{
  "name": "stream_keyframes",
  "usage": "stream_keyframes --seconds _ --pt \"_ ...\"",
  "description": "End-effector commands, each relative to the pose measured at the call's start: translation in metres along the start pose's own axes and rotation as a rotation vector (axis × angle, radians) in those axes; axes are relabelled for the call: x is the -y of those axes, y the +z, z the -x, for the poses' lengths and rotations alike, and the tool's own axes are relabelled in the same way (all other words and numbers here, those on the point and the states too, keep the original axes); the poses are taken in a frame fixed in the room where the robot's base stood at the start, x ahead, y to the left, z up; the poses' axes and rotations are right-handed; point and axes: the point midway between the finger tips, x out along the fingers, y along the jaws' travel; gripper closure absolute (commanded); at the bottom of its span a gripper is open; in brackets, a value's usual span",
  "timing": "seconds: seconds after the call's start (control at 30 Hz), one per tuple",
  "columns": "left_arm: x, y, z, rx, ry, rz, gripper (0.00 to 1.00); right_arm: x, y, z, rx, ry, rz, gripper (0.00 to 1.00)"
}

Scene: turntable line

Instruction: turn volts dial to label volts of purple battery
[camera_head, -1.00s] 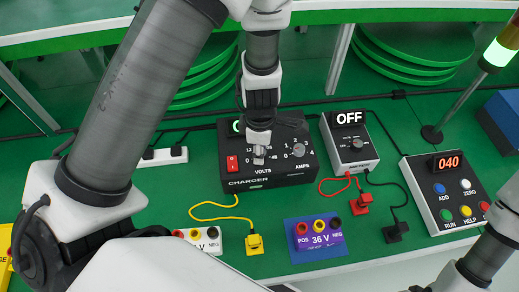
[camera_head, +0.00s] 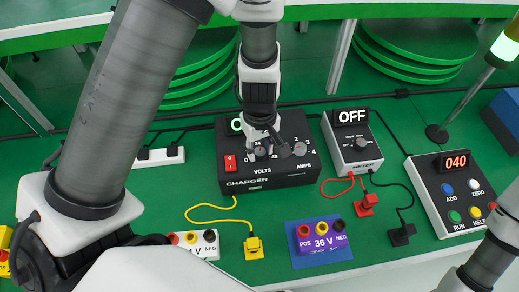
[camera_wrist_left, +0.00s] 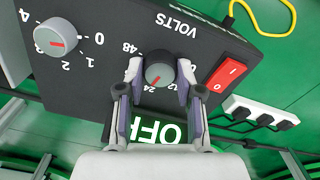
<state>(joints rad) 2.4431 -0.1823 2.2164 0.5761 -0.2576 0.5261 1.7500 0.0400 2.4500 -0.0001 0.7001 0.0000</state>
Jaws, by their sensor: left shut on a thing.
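The black charger (camera_head: 235,182) stands on the green bench. My left gripper (camera_head: 268,147) is at its volts dial (camera_head: 261,153). In the left wrist view the gripper (camera_wrist_left: 161,76) has one finger on each side of the grey volts dial (camera_wrist_left: 160,68) and is shut on it. The dial's red mark points towards the 24 label. The purple battery (camera_head: 338,241), labelled 36 V, sits on a blue base at the front of the bench. The charger display reads OFF in the wrist view. My right gripper is out of view.
The amps dial (camera_head: 300,149) and red switch (camera_head: 230,163) flank the volts dial. A meter (camera_head: 362,155) reading OFF and a button box (camera_head: 438,190) reading 040 stand to the right. A yellow lead (camera_head: 212,208) lies in front.

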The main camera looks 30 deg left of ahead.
Motion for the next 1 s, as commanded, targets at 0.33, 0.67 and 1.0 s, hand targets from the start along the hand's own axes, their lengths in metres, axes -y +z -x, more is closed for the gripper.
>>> stream_keyframes --seconds 0.33,0.67,1.0 --pt "0.002 0.002 -0.004 0.006 -0.005 -0.314 0.99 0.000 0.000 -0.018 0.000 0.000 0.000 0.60" --pt "0.003 0.002 -0.003 0.008 -0.006 -0.516 0.99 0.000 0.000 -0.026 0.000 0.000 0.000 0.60" --pt "0.003 0.002 -0.002 0.008 -0.006 -0.584 0.99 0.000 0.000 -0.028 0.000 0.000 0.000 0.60"
